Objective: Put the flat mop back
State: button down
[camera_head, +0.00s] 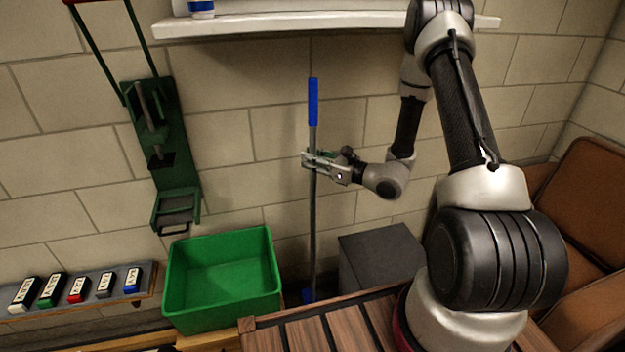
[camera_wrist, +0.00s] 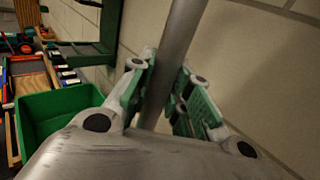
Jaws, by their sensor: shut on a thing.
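The flat mop (camera_head: 313,200) stands upright close to the block wall, with a blue grip at the top of its grey pole. Its blue lower end shows low, partly hidden behind the green bin and the wooden slatted surface. My gripper (camera_head: 310,160) is shut on the pole a little below the blue grip. In the wrist view the grey pole (camera_wrist: 178,50) passes between the two green-padded fingers of my gripper (camera_wrist: 165,95). The mop head is not clearly visible.
A green bin (camera_head: 222,312) stands left of the pole. A dark grey box (camera_head: 380,262) is to its right. A white shelf (camera_head: 270,25) runs above. A green wall-mounted device (camera_head: 165,150) hangs at left. A brown armchair (camera_head: 585,215) is at right.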

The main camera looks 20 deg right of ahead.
aim_at(312, 172)
jog(key=shift+f, duration=2.4)
jog(key=c, duration=1.3)
grip_release()
